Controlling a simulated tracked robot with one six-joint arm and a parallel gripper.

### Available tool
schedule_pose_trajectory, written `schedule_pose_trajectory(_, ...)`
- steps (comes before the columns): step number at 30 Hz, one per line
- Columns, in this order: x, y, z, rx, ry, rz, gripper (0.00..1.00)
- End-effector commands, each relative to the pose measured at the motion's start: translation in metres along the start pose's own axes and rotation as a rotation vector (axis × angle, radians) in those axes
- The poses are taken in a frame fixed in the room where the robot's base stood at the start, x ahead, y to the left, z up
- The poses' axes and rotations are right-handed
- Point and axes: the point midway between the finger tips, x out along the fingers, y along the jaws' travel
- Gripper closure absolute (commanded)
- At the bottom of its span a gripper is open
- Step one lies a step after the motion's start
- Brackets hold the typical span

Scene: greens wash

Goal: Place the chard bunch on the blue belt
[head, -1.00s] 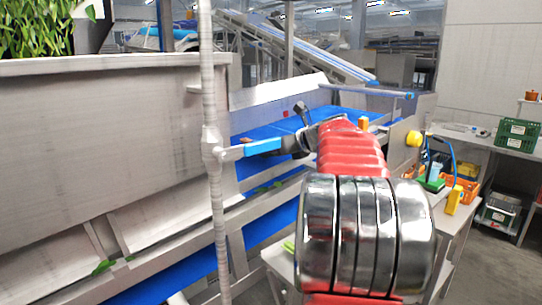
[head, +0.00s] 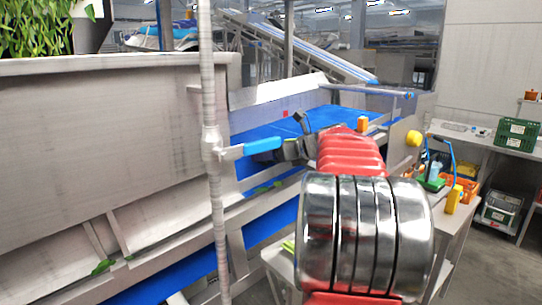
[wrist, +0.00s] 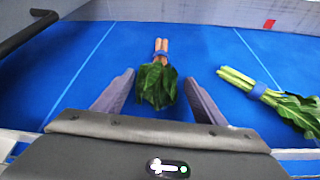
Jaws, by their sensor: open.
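In the wrist view, a bunch with pinkish-orange stems, a blue band and dark green leaves (wrist: 157,82) lies on the blue belt (wrist: 75,75); it looks like the chard bunch. Its stems point away from me and its leaves lie between my fingers. My gripper (wrist: 160,76) is open, one finger on each side of the leaves, with gaps visible. I cannot tell the height of the fingers above the belt. In the head view, my gripper (head: 298,137) is over the belt (head: 262,133), partly behind my red arm; the bunch is hidden there.
A second bunch with pale green stems and a blue band (wrist: 262,90) lies on the belt to the right. A post (head: 212,150) with a blue handle (head: 262,145) stands left of my gripper. A side table with a yellow bottle (head: 453,200) is at right.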

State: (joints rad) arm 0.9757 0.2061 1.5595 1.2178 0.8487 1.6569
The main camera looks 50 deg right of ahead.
Motion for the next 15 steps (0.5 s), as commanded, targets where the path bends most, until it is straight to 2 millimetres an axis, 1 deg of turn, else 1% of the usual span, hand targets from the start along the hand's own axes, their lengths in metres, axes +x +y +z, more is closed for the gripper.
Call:
schedule_pose_trajectory(5,-0.009,0.0,0.0,0.0,-0.001,-0.001,0.35)
schedule_pose_trajectory(7,-0.017,-0.001,0.001,0.0,-0.001,-0.002,0.35)
schedule_pose_trajectory(11,-0.037,-0.001,0.0,0.0,-0.001,-0.003,0.35)
schedule_pose_trajectory(15,-0.062,-0.001,0.001,0.0,-0.001,-0.004,0.35)
